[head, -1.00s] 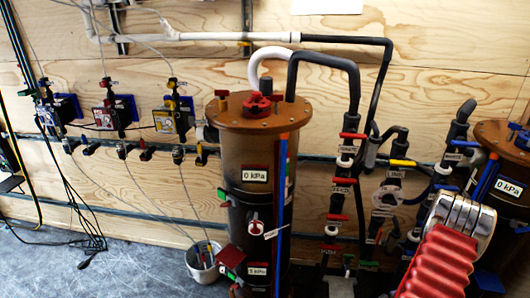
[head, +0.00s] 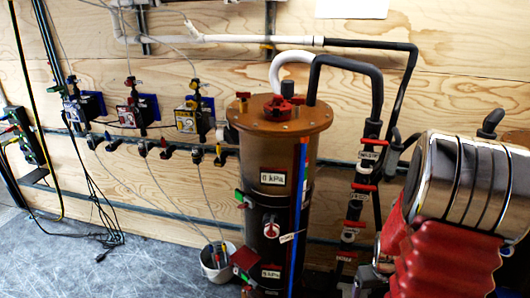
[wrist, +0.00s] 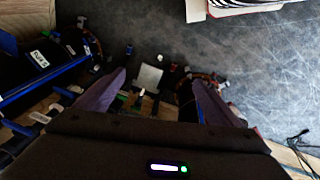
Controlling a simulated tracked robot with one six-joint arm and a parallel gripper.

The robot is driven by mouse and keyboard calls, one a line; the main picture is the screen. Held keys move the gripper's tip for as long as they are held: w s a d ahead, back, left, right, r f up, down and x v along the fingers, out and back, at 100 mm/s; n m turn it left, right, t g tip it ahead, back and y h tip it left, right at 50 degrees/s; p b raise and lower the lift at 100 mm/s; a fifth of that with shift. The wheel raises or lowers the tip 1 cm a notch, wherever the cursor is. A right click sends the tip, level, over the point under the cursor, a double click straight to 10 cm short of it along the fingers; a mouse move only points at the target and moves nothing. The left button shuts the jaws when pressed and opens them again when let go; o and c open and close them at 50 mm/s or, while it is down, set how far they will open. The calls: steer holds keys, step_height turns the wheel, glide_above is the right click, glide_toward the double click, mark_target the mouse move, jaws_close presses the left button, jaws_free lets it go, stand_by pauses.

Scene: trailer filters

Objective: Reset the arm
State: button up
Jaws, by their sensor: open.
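My gripper (wrist: 158,77) shows in the wrist view with its two purple-grey fingers apart and nothing visible held between them. Beyond the fingers are a small pale square plate (wrist: 148,78) and dark fittings, too dim to make out well. My arm (head: 450,215), with its red bellows and silver link, fills the right side of the head view. My gripper is not visible in the head view.
A brown filter cylinder (head: 272,165) with a red valve (head: 277,106) stands left of my arm. Black pipes with red handles (head: 364,190) stand between them. A white bucket (head: 218,263) stands on the grey floor (head: 110,270). Several small valves (head: 187,121) line the plywood wall.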

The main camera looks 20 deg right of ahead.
steer(key=s+a+r+n+t+y, duration=0.1)
steer(key=s+a+r+n+t, duration=0.2)
steer(key=a+r, duration=2.6)
steer(key=a+t, duration=0.1)
steer(key=a, duration=0.2)
steer(key=shift+s+r+n+t+y, duration=0.2)
steer(key=shift+r+n+t+y, duration=0.1)
steer(key=shift+n+t+y, duration=0.1)
